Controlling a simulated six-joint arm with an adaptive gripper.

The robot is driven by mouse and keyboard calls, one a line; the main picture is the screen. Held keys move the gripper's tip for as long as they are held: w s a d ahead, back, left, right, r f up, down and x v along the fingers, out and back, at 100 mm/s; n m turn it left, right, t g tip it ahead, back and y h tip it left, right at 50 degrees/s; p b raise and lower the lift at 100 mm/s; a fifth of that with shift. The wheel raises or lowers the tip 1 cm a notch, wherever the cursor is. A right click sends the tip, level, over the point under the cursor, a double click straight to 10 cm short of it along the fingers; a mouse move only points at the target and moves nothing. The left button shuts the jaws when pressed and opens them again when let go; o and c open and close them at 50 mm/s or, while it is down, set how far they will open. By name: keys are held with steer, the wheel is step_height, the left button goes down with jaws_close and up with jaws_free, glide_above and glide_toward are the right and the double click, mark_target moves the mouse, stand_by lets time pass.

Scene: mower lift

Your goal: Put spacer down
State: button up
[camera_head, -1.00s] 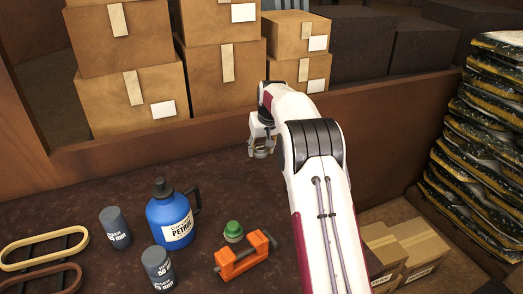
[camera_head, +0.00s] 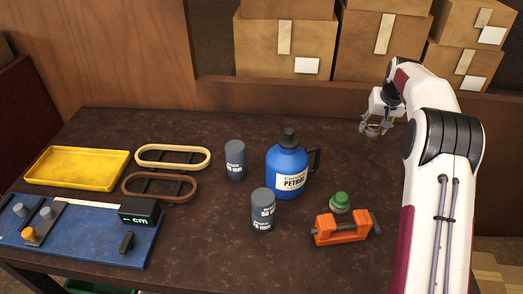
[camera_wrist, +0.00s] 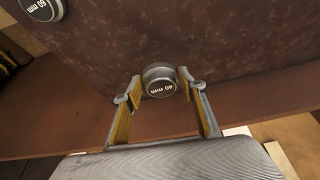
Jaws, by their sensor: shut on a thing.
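My gripper (camera_wrist: 160,86) is shut on a short dark cylindrical spacer marked 40 mm (camera_wrist: 162,80), seen end-on between the fingertips in the wrist view. In the head view my gripper (camera_head: 374,127) is over the far right of the bench, and the spacer in it is too small to make out clearly. Two grey spacers stand upright on the bench, one behind (camera_head: 235,160) and one in front (camera_head: 263,211), left of the blue petrol jug. A dark cylinder marked 50 mm (camera_wrist: 42,8) shows at the wrist view's corner.
The blue petrol jug (camera_head: 287,168), a green-capped item (camera_head: 340,202) and an orange vice (camera_head: 342,229) stand mid-bench. Two oval rings (camera_head: 172,156), a yellow tray (camera_head: 78,166) and a blue measuring board (camera_head: 75,240) are at left. Cardboard boxes (camera_head: 290,45) stand behind.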

steer(key=s+a+n+y, duration=0.1)
steer(key=a+n, duration=0.2)
steer(key=a, duration=3.4)
steer(key=shift+s+r, duration=0.15)
steer(key=shift+s, duration=0.2)
glide_above(259, 150)
steer(key=s, duration=0.2)
steer(key=shift+w+d+f, duration=0.1)
steer(key=shift+f, duration=1.15)
steer(key=shift+w+d+f, duration=0.1)
steer(key=shift+f, duration=1.15)
steer(key=shift+f, duration=2.5)
steer(key=shift+f, duration=0.1)
